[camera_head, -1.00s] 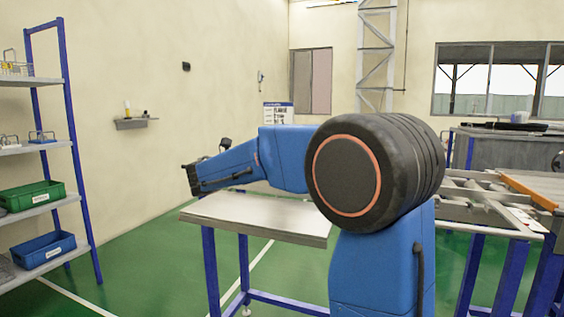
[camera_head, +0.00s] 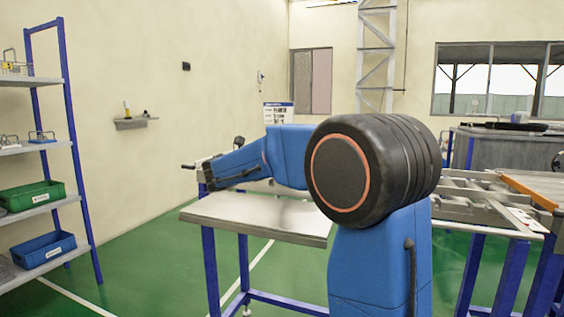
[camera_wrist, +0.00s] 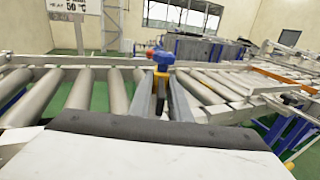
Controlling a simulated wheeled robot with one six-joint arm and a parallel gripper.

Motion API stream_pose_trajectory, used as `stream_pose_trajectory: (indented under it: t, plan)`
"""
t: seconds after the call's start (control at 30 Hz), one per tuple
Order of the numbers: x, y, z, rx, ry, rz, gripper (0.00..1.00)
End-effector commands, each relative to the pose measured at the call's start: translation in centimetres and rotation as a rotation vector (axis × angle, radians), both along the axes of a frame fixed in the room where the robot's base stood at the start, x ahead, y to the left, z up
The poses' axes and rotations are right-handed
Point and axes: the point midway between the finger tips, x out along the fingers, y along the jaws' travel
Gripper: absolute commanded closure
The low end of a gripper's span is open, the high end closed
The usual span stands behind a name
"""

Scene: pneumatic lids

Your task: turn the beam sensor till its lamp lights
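The likely beam sensor (camera_wrist: 160,57) shows in the wrist view as a small blue body with a red part, above a yellow and black piece. No lit lamp can be made out. In the head view my gripper (camera_head: 192,167) is small at the far left end of my blue arm, and the sensor cannot be made out there.
In the head view a bare metal table (camera_head: 262,217) stands beyond my arm. A shelf with a green bin (camera_head: 32,198) is at the left.

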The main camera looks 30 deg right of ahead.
Motion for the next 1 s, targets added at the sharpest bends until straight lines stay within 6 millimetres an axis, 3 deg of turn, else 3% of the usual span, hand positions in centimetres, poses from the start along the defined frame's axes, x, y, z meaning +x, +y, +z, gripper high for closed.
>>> stream_pose_trajectory:
  t: [0.63, 1.0]
  plan:
    - [-0.67, -0.42, 0.22, -0.010, -0.009, 0.334, 1.00]
    - [-0.64, -0.32, 0.13, -0.009, -0.008, 0.383, 1.00]
